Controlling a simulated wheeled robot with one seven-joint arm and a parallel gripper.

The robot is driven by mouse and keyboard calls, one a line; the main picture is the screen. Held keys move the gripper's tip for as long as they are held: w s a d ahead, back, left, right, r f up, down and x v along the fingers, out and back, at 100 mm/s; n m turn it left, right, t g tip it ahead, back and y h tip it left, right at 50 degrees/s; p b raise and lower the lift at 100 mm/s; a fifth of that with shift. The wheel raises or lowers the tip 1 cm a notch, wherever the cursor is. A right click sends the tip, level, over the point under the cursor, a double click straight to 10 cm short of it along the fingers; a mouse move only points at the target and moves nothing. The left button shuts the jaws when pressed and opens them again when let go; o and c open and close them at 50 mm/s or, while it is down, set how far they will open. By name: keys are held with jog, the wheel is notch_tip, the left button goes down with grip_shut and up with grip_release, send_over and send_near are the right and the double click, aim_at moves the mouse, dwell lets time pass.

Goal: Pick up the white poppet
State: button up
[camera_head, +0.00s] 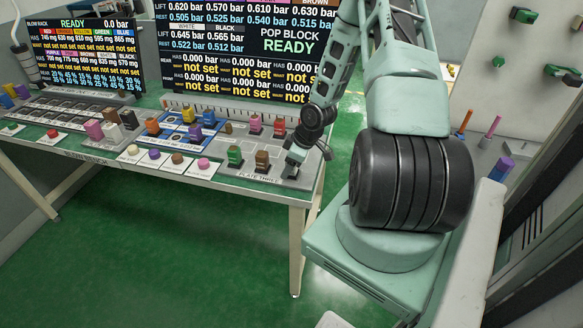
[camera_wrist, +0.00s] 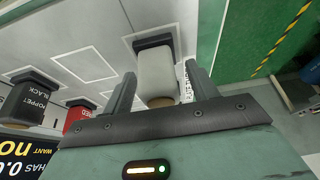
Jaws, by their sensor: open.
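The white poppet (camera_wrist: 155,70) stands on a dark base in the wrist view, with a brownish end towards my gripper. My gripper (camera_wrist: 160,84) is open, with one finger on each side of the poppet. I cannot tell whether either finger touches it. In the head view my gripper (camera_head: 297,157) is low over the right end of the plate marked PLATE THREE (camera_head: 262,178). I cannot make out the white poppet there; the gripper and arm cover that spot.
In the head view several coloured pieces, including a green one (camera_head: 235,156) and a brown one (camera_head: 262,160), stand left of my gripper.

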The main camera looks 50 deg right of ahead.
jog(key=c, duration=1.1)
jog(key=shift+c, duration=0.2)
